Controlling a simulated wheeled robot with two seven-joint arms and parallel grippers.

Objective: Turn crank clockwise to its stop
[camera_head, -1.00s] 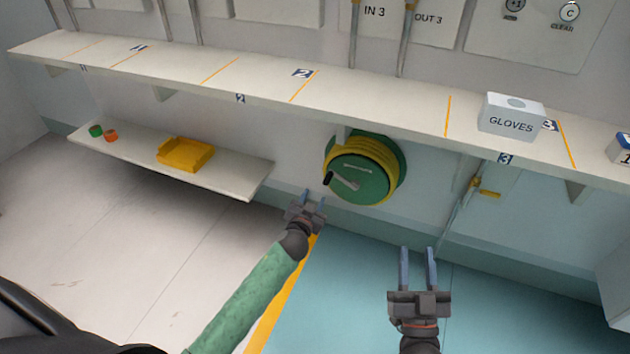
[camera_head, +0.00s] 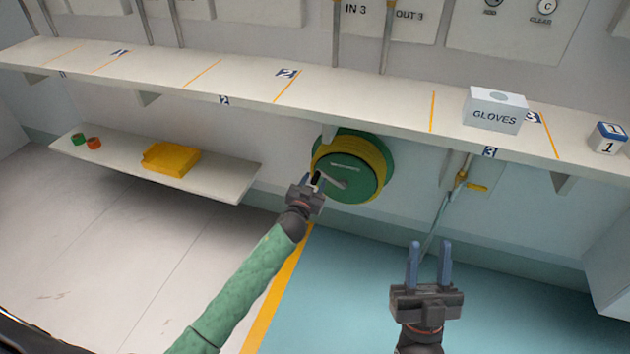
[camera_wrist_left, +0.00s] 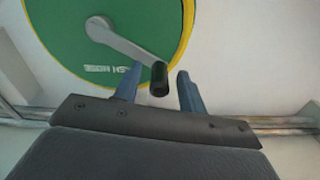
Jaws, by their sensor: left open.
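The green reel (camera_head: 352,187) with a yellow rim hangs under the long shelf, and it fills the top left of the left wrist view (camera_wrist_left: 64,32). Its crank is a grey arm (camera_wrist_left: 125,42) ending in a black handle (camera_wrist_left: 159,79), pointing down and right from the hub in the wrist view. My left gripper (camera_head: 313,180) is at the reel's lower left. In the wrist view its open blue fingers (camera_wrist_left: 158,90) stand either side of the handle, with a gap visible on the right. My right gripper (camera_head: 429,262) is open and empty over the blue floor.
The long shelf (camera_head: 370,93) overhangs the reel and carries a GLOVES box (camera_head: 496,109). A lower shelf (camera_head: 222,181) at left holds a yellow tray (camera_head: 170,159) and small green and orange rolls. A pipe with a yellow valve (camera_head: 461,178) is to the right. Open floor lies in front.

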